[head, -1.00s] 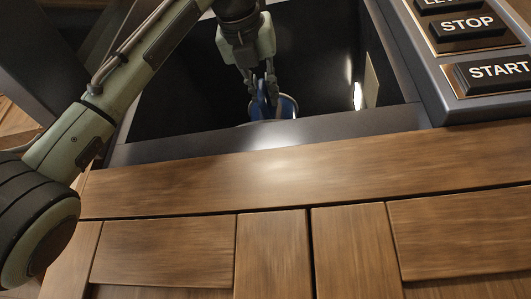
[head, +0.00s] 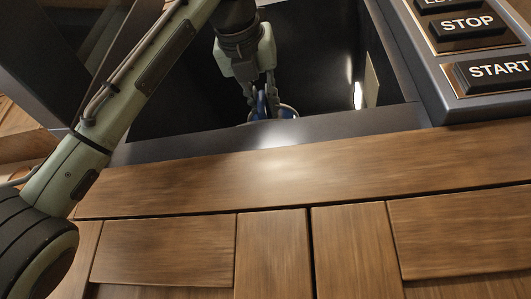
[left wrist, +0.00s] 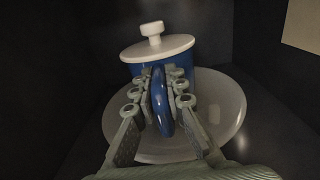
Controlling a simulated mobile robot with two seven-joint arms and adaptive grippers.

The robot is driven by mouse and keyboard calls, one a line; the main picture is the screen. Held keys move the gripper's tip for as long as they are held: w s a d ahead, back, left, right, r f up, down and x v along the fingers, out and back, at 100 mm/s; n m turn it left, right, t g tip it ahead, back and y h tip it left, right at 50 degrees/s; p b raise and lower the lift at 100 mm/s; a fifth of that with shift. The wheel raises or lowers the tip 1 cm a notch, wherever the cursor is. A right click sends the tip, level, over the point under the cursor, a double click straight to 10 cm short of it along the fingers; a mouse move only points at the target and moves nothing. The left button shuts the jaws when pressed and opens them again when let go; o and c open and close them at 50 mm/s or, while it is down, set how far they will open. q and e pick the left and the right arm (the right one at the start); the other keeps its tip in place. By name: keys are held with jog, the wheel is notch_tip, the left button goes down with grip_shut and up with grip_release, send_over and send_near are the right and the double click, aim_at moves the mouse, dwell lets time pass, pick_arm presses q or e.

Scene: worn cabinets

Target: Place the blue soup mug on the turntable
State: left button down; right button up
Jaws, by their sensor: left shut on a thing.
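The blue soup mug (left wrist: 196,77) has a white lid with a knob and a blue handle. In the left wrist view it is over the pale round turntable (left wrist: 228,118) inside the dark microwave cavity; whether its base touches the plate is hidden. My left gripper (left wrist: 162,98) is shut on the mug's handle. In the head view the left gripper (head: 260,98) reaches into the cavity, and only a little of the mug (head: 261,105) shows above the front sill. The turntable is hidden there. My right gripper is in neither view.
The microwave's front sill (head: 290,129) runs below the opening. A control panel with STOP and START buttons (head: 492,72) stands at the right. The open door (head: 60,45) appears at the left. Wooden cabinet fronts (head: 170,250) lie below.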

pick_arm(q)
jog(key=shift+f, duration=0.35)
jog(key=c, duration=1.5)
grip_release()
jog(key=shift+f, duration=0.15)
jog(key=shift+s, duration=0.1)
